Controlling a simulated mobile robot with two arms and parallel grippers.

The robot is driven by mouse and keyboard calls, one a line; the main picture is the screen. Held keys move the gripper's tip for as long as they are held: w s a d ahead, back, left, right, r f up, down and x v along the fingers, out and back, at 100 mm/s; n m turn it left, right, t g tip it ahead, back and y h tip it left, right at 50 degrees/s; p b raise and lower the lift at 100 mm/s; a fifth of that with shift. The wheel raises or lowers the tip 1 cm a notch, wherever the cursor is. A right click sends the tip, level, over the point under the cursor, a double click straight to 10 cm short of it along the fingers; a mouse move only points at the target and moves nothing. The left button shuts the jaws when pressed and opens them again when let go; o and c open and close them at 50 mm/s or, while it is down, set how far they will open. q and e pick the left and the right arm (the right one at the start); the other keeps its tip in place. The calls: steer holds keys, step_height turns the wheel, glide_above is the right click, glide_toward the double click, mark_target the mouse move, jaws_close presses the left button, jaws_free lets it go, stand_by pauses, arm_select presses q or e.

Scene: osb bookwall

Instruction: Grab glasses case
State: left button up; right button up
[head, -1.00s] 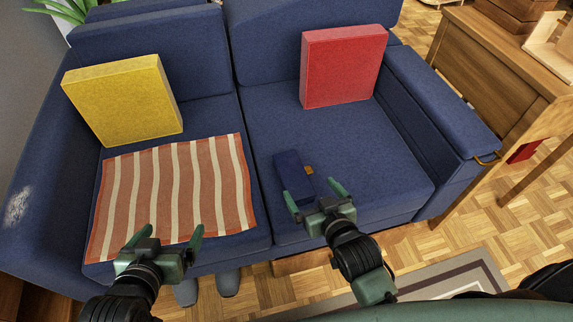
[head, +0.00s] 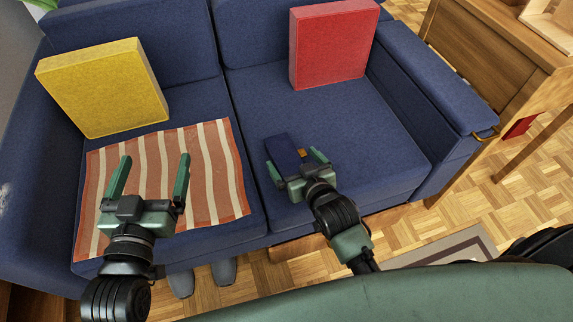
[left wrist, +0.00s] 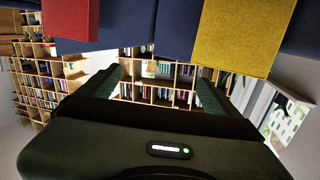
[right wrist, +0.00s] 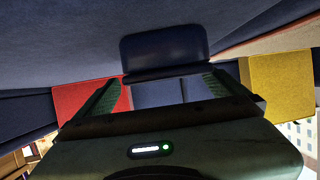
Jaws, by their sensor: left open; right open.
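The glasses case (head: 284,151) is a dark blue box with a small orange-brown clasp, lying on the right seat cushion of the blue sofa. In the right wrist view the case (right wrist: 164,45) shows just beyond the fingers. My right gripper (head: 294,164) is open, with its fingers at the near end of the case, one on each side. I cannot tell whether they touch it. My left gripper (head: 153,178) is open and empty above the striped cloth. In the left wrist view, its fingers (left wrist: 160,85) are apart with nothing between them.
The sofa (head: 365,150) holds a striped orange and white cloth (head: 215,165), a yellow cushion (head: 105,88) and a red cushion (head: 330,45). A wooden desk (head: 485,50) stands to the right. The seat right of the case is clear.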

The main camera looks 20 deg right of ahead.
steer(key=shift+b+x, duration=0.4)
steer(key=shift+x, duration=0.8)
steer(key=shift+w+f, duration=0.1)
steer(key=c, duration=1.7)
arm_select(q)
steer(key=r+t, duration=0.2)
steer(key=r, duration=0.1)
steer(key=r+t+h, duration=0.1)
steer(key=r, duration=0.1)
steer(key=shift+d+r, duration=0.2)
steer(key=shift+d, duration=0.15)
steer(key=shift+f, duration=0.1)
arm_select(e)
steer(key=shift+r, duration=0.25)
